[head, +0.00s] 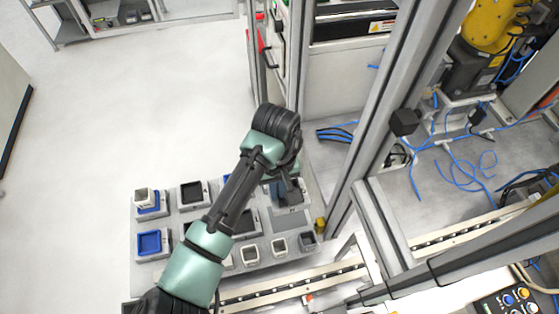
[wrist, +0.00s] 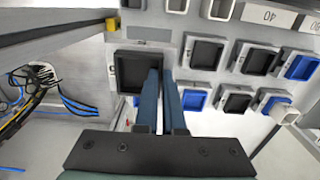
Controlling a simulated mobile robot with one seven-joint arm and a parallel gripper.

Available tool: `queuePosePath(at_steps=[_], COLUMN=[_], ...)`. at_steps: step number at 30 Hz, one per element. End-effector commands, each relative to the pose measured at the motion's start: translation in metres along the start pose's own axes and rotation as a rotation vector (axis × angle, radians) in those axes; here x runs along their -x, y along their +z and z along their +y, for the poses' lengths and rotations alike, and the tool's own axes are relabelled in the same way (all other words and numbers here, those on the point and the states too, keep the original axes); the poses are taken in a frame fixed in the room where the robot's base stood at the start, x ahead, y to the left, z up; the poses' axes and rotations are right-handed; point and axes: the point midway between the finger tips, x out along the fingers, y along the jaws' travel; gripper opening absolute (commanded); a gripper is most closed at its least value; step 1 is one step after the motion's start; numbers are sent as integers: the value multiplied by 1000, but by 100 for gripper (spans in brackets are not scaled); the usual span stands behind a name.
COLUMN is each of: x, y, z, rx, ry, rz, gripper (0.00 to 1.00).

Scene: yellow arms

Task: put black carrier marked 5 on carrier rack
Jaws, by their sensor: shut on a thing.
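My gripper (wrist: 162,75) is shut on the right wall of a square black carrier (wrist: 132,74) in the wrist view. A small light label shows on the carrier's left rim, but its mark is too small to read. The carrier looks larger than the others there and appears to be held above the grey carrier rack (wrist: 150,22). In the head view my gripper (head: 287,188) is over the right part of the rack (head: 140,276), and the carrier (head: 291,198) is partly hidden by the fingers. A bare grey patch of the rack shows just beside it.
Several black, blue and white carriers fill other rack places, including a blue one (head: 149,242) at the left. A metal frame post (head: 365,135) stands close to the right of my gripper. A conveyor rail (head: 295,287) runs along the rack's near side. Open floor lies left.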

Motion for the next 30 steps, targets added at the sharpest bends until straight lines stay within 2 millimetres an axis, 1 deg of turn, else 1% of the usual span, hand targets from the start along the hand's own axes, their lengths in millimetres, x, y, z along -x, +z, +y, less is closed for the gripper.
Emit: queuePosePath(at_steps=[4,8,14,21,23,27,30], x=[-2,-11,-34,-68,-73,-89,-95], y=[0,0,-1,-1,0,0,0], z=[0,0,0,-1,0,0,0], rx=[0,0,0,1,1,1,0], ry=[0,0,1,0,2,2,2], rz=[1,1,2,2,-1,0,0], gripper=[0,0,0,0,0,0,0])
